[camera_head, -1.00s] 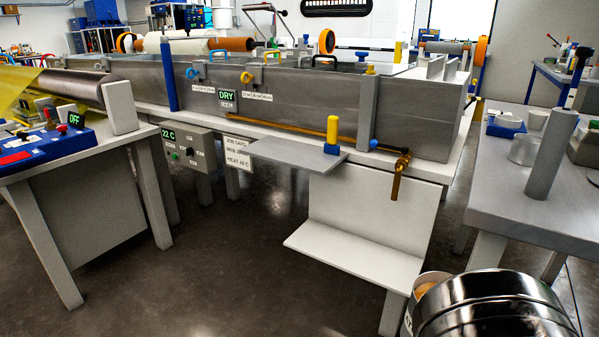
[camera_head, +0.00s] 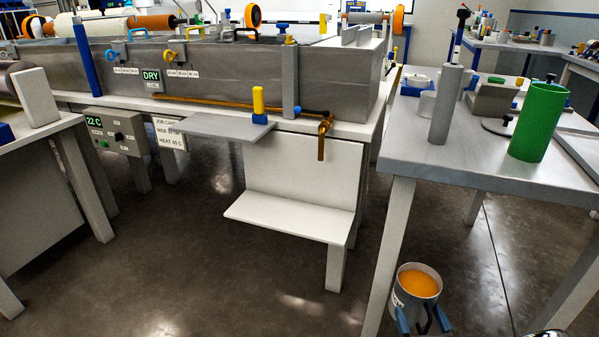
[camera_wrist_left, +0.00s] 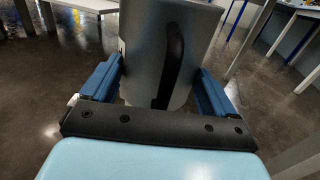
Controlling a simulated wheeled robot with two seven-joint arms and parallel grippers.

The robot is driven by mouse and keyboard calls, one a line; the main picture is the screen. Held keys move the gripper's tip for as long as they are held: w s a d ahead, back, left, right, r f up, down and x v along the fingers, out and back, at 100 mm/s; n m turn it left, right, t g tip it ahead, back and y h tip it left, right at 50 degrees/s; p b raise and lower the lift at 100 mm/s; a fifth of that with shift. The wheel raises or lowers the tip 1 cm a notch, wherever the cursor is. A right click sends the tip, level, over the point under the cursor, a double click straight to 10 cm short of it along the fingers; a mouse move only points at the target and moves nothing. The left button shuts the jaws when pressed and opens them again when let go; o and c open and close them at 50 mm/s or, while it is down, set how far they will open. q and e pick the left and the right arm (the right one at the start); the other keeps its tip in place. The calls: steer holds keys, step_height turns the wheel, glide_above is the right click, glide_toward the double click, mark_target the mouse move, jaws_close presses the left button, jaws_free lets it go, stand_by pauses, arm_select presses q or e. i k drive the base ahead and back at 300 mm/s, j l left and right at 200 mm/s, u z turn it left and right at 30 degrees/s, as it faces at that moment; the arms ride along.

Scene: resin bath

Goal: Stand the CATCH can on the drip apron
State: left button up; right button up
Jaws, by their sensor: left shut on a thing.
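The grey CATCH can (camera_head: 407,303), with amber liquid inside and a partly hidden label, is low at the bottom right of the head view. My left gripper (camera_head: 423,319) has its blue fingers on either side of it and is shut on it. In the left wrist view the can (camera_wrist_left: 143,45) sits upright between the fingers, its black handle towards me. The drip apron seems to be the low white ledge (camera_head: 290,217) with a back panel, below the brass tap (camera_head: 325,124). It is bare, left of and above the can in the picture.
The right bench (camera_head: 410,150) and its leg stand close to the can. A green cylinder (camera_head: 540,122) and grey post (camera_head: 446,105) stand on that bench. A grey shelf (camera_head: 215,127) with a yellow-and-blue piece juts out beside the tap. Floor before the ledge is clear.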

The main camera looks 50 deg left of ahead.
mark_target(202, 122)
steer(key=u, duration=1.2)
steer(key=i+j+u, duration=0.1)
steer(key=j, duration=0.3)
steer(key=i+j+u, duration=0.1)
steer(key=j, duration=0.25)
steer(key=i+j+u, duration=0.15)
steer(key=j, duration=0.25)
steer(key=i+j+u, duration=0.1)
steer(key=i+j, duration=0.15)
